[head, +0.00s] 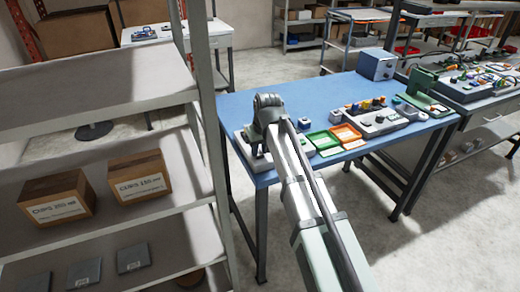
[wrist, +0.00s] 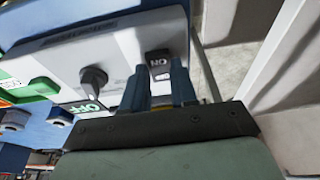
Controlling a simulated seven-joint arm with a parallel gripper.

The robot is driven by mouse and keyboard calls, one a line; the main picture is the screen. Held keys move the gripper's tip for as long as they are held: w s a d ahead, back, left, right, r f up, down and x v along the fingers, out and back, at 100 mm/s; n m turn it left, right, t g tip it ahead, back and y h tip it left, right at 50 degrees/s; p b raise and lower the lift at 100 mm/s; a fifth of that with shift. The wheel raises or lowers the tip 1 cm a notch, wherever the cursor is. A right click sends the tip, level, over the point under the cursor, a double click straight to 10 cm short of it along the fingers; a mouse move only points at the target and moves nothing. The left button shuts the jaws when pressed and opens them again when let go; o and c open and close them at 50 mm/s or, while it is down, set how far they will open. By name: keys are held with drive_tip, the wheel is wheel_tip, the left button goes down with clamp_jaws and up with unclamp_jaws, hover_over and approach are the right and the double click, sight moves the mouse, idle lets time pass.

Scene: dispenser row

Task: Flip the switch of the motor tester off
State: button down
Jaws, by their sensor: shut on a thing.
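In the head view a pale box (head: 243,145) sits at the left end of the blue table, mostly behind my arm. My gripper (wrist: 158,90) is over the box face beside the ON plate, its two dark fingers shut on the switch. The switch itself is largely hidden between the fingers, so its position cannot be told. My fingertips are hidden in the head view.
The blue table (head: 235,103) also holds a green tray (head: 324,142), an orange tray (head: 346,132), a grey panel (head: 378,122) and a blue-grey box (head: 376,63). A shelf rack (head: 205,80) stands close on the left.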

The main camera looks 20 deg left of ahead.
sight(260, 156)
drive_tip(key=shift+w+a+g+h, duration=0.3)
drive_tip(key=shift+g+h, duration=0.2)
drive_tip(key=shift+s, duration=0.1)
drive_tip(key=shift+d, duration=0.1)
drive_tip(key=c, duration=0.9)
unclamp_jaws()
drive_tip(key=r, duration=0.9)
drive_tip(key=s+d+r, duration=0.1)
drive_tip(key=r, duration=0.3)
drive_tip(key=shift+r, duration=0.4)
